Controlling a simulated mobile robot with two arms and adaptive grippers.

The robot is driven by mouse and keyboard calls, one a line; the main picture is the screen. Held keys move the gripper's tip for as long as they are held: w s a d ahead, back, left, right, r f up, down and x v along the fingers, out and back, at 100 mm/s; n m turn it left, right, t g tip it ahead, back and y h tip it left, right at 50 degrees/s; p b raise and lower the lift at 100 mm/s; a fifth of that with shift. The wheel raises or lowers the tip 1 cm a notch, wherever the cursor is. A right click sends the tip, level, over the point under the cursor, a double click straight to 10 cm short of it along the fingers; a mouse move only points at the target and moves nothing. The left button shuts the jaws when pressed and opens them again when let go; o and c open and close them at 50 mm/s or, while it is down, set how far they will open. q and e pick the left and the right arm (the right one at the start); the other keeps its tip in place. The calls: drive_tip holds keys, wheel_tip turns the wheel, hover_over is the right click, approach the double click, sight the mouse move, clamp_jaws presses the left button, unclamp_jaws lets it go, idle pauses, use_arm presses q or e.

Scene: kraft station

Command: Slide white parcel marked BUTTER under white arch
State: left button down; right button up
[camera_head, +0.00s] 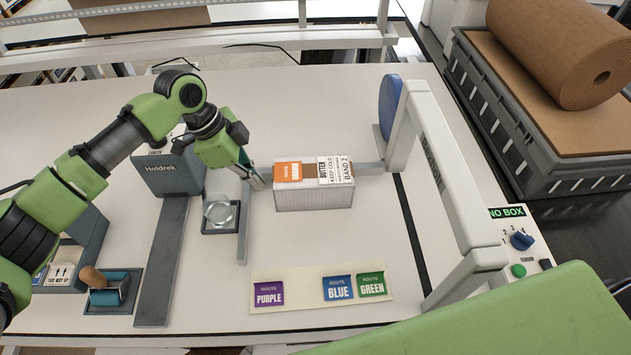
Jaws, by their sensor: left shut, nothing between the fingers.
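The white parcel (313,198) marked BUTTER lies on the white table, with an orange label and a BAND 2 label on its top. The white arch (442,165) stands to its right, with a gap of table between them. My left gripper (258,184) is shut and empty, pointing down close to the left end of the parcel. I cannot tell whether its fingertips touch the parcel. A green part of my right arm (500,325) fills the lower right corner. The right gripper is out of view.
A dark line (412,235) crosses the table near the arch. A blue disc (390,105) stands by the arch's far post. A card with route labels (310,289) lies in front. A glass piece (219,211), tape roller (108,291) and Holdrek device (165,172) are left.

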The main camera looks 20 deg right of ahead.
sight(294, 171)
idle(0.3)
use_arm(q)
drive_tip(key=shift+s+d+p, duration=0.15)
drive_tip(key=shift+d+p, duration=0.2)
drive_tip(key=shift+d, duration=0.3)
drive_tip(key=shift+s+d, duration=0.2)
drive_tip(key=shift+d, duration=0.6)
drive_tip(key=shift+d+p, duration=0.1)
drive_tip(key=shift+p, duration=0.2)
drive_tip(key=shift+s+d, duration=0.15)
drive_tip(key=shift+d, duration=0.45)
drive_tip(key=shift+s+d+p, duration=0.1)
drive_tip(key=shift+d+p, duration=0.3)
drive_tip(key=shift+d, duration=0.5)
drive_tip(key=shift+s+d+p, duration=0.15)
drive_tip(key=shift+s+d, duration=0.05)
drive_tip(key=shift+d, duration=0.5)
drive_tip(key=shift+s+d+p, duration=0.15)
drive_tip(key=shift+d, duration=0.65)
